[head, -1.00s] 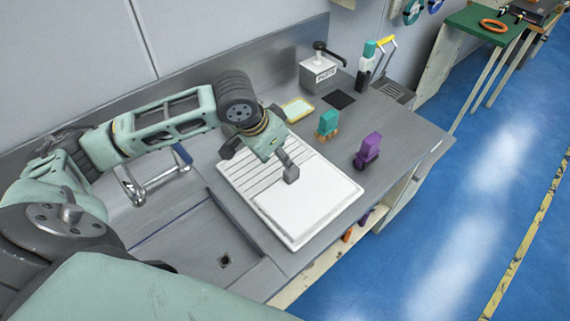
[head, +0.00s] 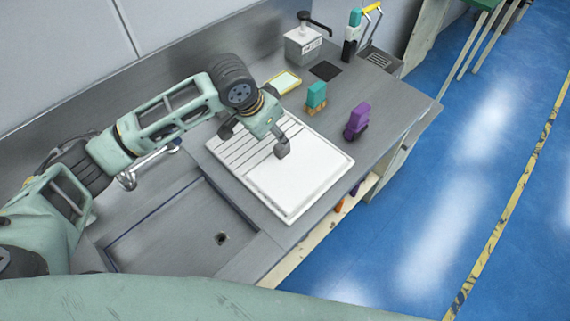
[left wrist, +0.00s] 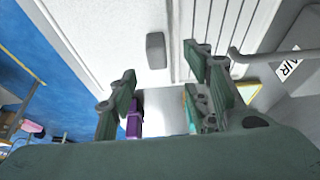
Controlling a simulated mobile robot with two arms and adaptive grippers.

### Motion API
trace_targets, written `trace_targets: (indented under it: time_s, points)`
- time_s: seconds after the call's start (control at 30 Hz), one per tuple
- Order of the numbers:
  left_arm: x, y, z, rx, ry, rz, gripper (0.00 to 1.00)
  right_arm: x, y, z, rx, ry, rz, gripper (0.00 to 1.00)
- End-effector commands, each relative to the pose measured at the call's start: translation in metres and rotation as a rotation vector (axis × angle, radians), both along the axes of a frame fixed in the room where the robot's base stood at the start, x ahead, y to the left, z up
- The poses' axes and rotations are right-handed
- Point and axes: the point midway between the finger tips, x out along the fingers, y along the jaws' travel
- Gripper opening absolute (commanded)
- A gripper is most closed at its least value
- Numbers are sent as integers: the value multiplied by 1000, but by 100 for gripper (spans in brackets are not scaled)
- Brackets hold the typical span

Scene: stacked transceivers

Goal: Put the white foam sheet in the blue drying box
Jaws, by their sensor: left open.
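My left gripper (head: 256,141) is open above a white board (head: 300,178) on the grey counter, its fingers spread apart. The board is ribbed on its left and smooth on its right; I cannot tell whether a separate foam sheet lies on it. In the left wrist view the open fingers stand over the white surface, and a small grey block (left wrist: 155,50) shows beyond and between them. I see nothing held. No blue drying box shows in these frames. My right gripper is out of view.
A teal item (head: 316,96) and a purple item (head: 357,121) stand right of the board. Behind are a yellow-edged tray (head: 285,82), a pump dispenser (head: 303,45) and a black mat (head: 326,71). A sink (head: 180,235) lies left; blue floor (head: 440,190) is open at right.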

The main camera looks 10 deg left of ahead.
Motion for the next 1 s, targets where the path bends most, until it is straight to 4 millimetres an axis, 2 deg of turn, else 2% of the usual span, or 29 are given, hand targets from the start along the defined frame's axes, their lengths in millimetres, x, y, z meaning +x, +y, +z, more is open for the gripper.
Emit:
trace_targets:
  time_s: [0.27,0.5,0.8,1.0]
  points:
    - [5,-6,-31,3,4,0,45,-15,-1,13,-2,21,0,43]
    - [12,-12,-63,2,2,1,45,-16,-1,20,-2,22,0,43]
    - [14,-13,-67,1,0,0,44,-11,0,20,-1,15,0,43]
    - [14,-12,-66,1,0,0,27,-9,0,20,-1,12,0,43]
